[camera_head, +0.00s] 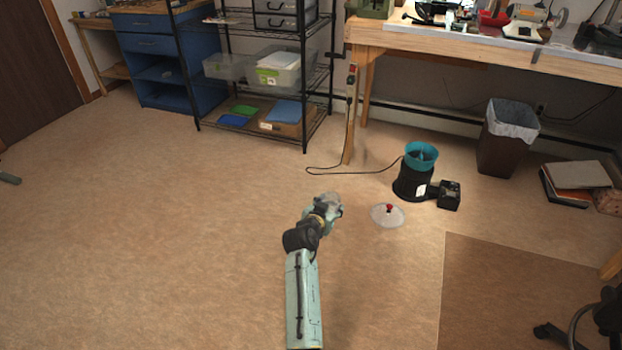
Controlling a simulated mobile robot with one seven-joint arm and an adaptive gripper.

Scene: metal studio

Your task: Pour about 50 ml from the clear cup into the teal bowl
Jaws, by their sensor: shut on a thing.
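The teal bowl (410,151) sits on top of a black round machine (409,185) on the floor, right of centre. Something upright shows inside the bowl, but its contents are too small to make out. My gripper (331,209) is near the middle of the view, left of and nearer than the bowl, clearly apart from it. It is shut on a small pale, see-through thing, which appears to be the clear cup (328,199). The fingers partly hide the cup. Its tilt and liquid level cannot be told.
A clear round lid with a red knob (387,213) lies on the floor between my gripper and the machine.

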